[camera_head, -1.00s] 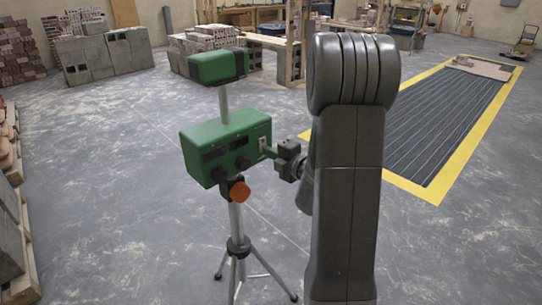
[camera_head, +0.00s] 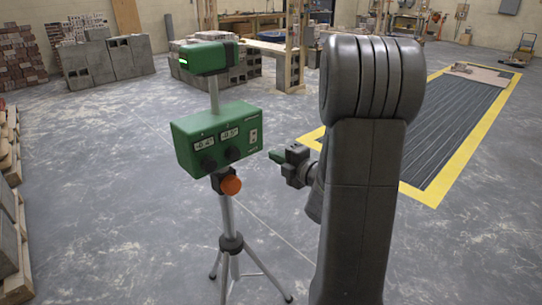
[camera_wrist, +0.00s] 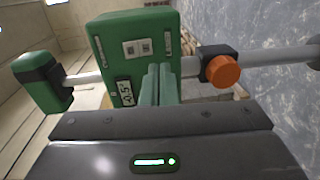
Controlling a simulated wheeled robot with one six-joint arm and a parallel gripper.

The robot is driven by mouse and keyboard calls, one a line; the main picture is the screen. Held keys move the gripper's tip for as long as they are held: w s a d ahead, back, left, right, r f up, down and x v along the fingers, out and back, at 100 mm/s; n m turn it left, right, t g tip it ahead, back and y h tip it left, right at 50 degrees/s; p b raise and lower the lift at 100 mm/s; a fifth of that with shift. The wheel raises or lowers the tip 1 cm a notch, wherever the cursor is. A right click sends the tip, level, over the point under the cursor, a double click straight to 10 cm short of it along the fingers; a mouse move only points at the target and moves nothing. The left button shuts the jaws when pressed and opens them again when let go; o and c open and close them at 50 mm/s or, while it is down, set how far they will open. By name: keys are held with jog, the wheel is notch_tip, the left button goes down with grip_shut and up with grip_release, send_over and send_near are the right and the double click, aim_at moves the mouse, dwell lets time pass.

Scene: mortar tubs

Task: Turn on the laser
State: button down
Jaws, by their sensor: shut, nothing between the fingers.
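The green laser box (camera_head: 217,138) stands on a tripod (camera_head: 232,244). Its two front displays are lit, reading about -0.4° and -0.5°. The green laser head (camera_head: 208,57) on the post above shows a bright green strip. A small switch panel (camera_head: 253,136) is on the box's right side; in the wrist view the switch panel (camera_wrist: 138,47) sits beside a "LASER" label. My gripper (camera_head: 274,156) is shut and empty, just right of the box with a gap. In the wrist view its green fingers (camera_wrist: 158,80) point at the switch side and cover part of it.
An orange knob (camera_head: 231,185) sits under the box. A yellow-bordered dark floor area (camera_head: 448,125) lies to the right. Grey blocks (camera_head: 107,60) and a wooden frame (camera_head: 292,45) stand at the back. Pallets (camera_head: 14,230) line the left edge. The floor around the tripod is clear.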

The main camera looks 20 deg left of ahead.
jog(key=v, duration=0.6)
jog(key=shift+d+f+b, duration=0.4)
jog(key=shift+f+b, duration=0.05)
jog(key=shift+f, duration=0.2)
jog(key=shift+s+a, duration=0.1)
